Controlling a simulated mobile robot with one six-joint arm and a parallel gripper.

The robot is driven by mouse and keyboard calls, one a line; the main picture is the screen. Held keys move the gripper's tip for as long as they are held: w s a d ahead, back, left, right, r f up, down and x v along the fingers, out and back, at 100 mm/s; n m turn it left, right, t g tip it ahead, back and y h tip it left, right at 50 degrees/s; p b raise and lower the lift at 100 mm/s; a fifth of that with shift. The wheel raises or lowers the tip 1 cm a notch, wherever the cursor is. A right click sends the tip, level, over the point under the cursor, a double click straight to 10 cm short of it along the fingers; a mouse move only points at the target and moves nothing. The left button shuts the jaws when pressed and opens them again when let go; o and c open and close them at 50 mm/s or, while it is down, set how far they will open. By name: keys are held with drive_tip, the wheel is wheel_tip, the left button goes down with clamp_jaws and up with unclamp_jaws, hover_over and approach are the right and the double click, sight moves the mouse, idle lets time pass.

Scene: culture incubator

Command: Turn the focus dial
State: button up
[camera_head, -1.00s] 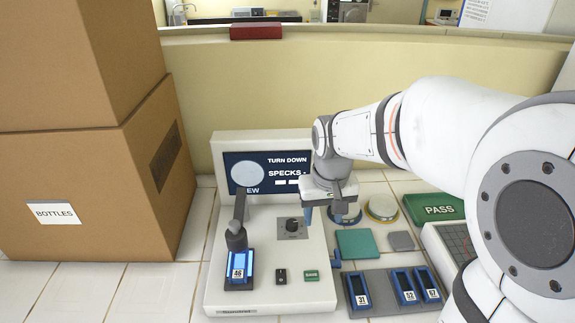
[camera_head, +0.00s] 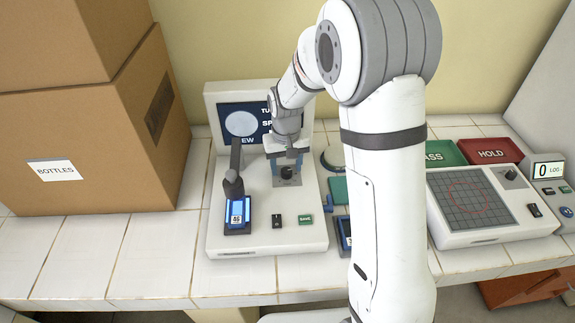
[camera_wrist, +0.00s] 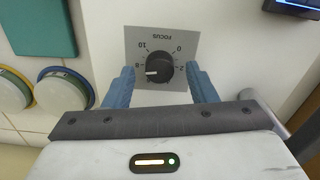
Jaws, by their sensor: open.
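The focus dial (camera_wrist: 160,68) is a black round knob with a white pointer line on a grey plate marked FOCUS with numbers. In the wrist view the pointer is near the 8. The dial (camera_head: 286,173) also shows in the head view, on the white microscope unit (camera_head: 315,235), partly covered by my gripper. My gripper (camera_wrist: 163,83) is open, with one blue finger on each side of the dial. Small gaps show between fingers and knob. The unit's screen (camera_head: 243,122) is partly hidden by my arm; "TU" and "EW" show.
A black switch (camera_head: 277,221) and green button (camera_head: 305,219) are in front. Cardboard boxes (camera_head: 85,150) stand left. PASS and HOLD (camera_head: 490,151) pads and a grid device (camera_head: 530,222) lie right.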

drive_tip(key=shift+f, duration=0.45)
drive_tip(key=shift+c, duration=0.3)
drive_tip(key=c, duration=0.9)
